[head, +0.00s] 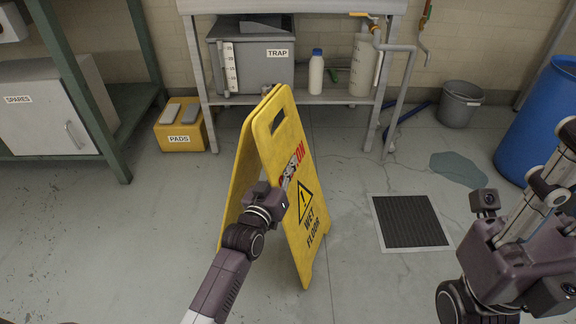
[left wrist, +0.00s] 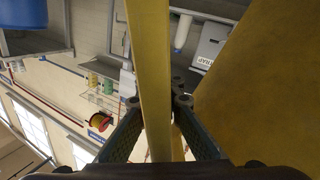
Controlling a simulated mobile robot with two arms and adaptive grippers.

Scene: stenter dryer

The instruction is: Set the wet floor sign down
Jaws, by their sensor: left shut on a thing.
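The yellow wet floor sign (head: 284,160) stands upright as an A-frame in the middle of the head view, its two panels spread apart. Its front panel carries a warning triangle and the words WET FLOOR. My left gripper (head: 285,196) is shut on the sign at the front panel's left edge. In the left wrist view, my left gripper's fingers (left wrist: 155,105) lie on either side of the yellow panel edge (left wrist: 152,60). Whether the sign's feet touch the floor is hard to tell. My right arm is at the right; its fingers cannot be made out clearly.
A dark floor grate (head: 410,222) and a puddle (head: 458,168) lie right of the sign. A sink bench with a TRAP box (head: 255,65) stands behind. A yellow PADS box (head: 180,126), a grey bucket (head: 460,104) and a blue barrel (head: 545,120) stand around. Floor at left front is clear.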

